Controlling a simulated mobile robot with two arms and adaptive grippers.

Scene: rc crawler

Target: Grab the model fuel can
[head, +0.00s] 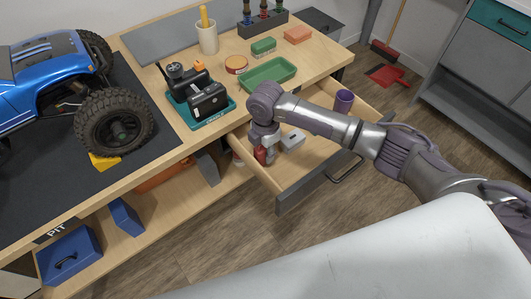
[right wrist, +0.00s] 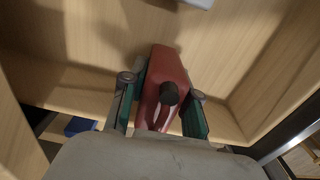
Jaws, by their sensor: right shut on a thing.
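The model fuel can (right wrist: 168,75) is red with a dark round cap, and in the right wrist view it sits between the two fingers of my right gripper (right wrist: 160,108). In the head view the red can (head: 262,155) shows just below my right gripper (head: 266,143), at the left part of the open drawer (head: 310,180). My right gripper is shut on the can. I cannot tell whether the can touches the drawer floor. My left gripper is not in view.
A grey-white box (head: 293,139) and a purple cup (head: 343,101) are in the drawer. The bench above holds a teal tray with black devices (head: 203,100), a green tray (head: 267,73) and a blue crawler (head: 45,70). The drawer walls stand close around my gripper.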

